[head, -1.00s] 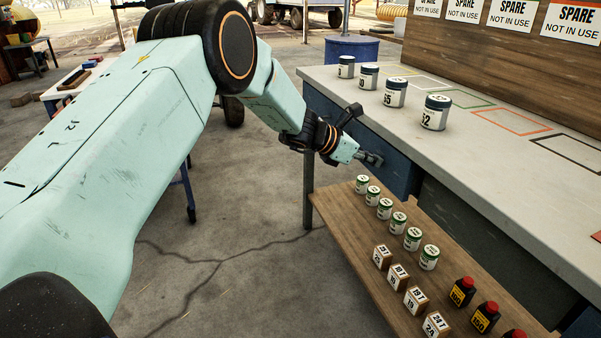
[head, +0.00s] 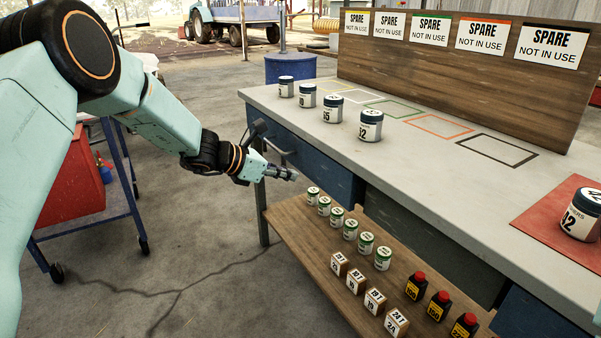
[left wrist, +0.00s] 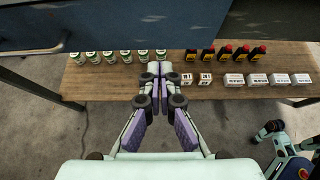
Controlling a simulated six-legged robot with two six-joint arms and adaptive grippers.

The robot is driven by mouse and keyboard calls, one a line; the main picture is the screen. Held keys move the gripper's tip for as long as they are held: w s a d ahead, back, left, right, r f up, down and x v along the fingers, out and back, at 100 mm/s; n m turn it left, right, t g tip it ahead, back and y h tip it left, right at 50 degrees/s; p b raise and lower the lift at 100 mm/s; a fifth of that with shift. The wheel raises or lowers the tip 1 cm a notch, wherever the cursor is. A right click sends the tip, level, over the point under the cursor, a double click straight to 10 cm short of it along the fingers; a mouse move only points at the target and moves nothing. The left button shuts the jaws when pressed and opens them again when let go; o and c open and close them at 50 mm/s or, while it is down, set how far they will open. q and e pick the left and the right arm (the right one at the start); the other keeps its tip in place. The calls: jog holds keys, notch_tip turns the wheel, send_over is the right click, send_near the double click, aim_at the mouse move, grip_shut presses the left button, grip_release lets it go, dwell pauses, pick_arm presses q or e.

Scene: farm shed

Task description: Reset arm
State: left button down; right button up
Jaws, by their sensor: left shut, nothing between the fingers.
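My left arm comes in from the left in the head view, and its left gripper (head: 284,174) hangs in front of the workbench's blue drawer front, apart from it. The gripper is shut and empty. In the left wrist view the closed fingers (left wrist: 160,72) point toward the lower shelf, with clear space around them. My right gripper is not visible in the head view. A pale green arm part with dark joints (left wrist: 290,150) shows at the lower right of the left wrist view; I cannot tell its gripper there.
The workbench (head: 400,150) holds several dark-lidded cans (head: 371,125) and a can on a red mat (head: 540,215). The lower shelf (head: 300,235) carries green-banded cans (head: 350,229), small boxes (head: 375,300) and red-capped bottles (head: 439,306). A red bin on a blue cart (head: 75,185) stands left.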

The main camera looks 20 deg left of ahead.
pick_arm(q)
jog(key=p+v, duration=0.1)
jog(key=v, duration=0.3)
jog(key=shift+a, duration=0.15)
jog(key=s+a+f+m+g+y+p, duration=0.1)
jog(key=s+a+f+m+g+y, duration=0.2)
jog(key=s+f+m, duration=0.5)
jog(key=s+a+f+m+g+y, duration=0.1)
jog(key=s+f+m+g+y, duration=0.1)
jog(key=s+f+m+y, duration=0.6)
jog(key=s+d+f+m+g+h+p, duration=0.1)
jog(key=s+d+f+m, duration=0.1)
jog(key=s, duration=0.8)
jog(key=s+d+f+m+g+h+p, duration=0.1)
jog(key=s+d+f+m, duration=0.2)
jog(key=s, duration=0.7)
jog(key=s+d+f+m+g+h+p, duration=0.1)
jog(key=s+d+f+m+g, duration=0.1)
jog(key=s+m, duration=0.4)
jog(key=s+d+f, duration=0.1)
jog(key=s+d, duration=0.1)
jog(key=s, duration=0.2)
jog(key=shift+s+m, duration=0.3)
jog(key=shift+s, duration=0.1)
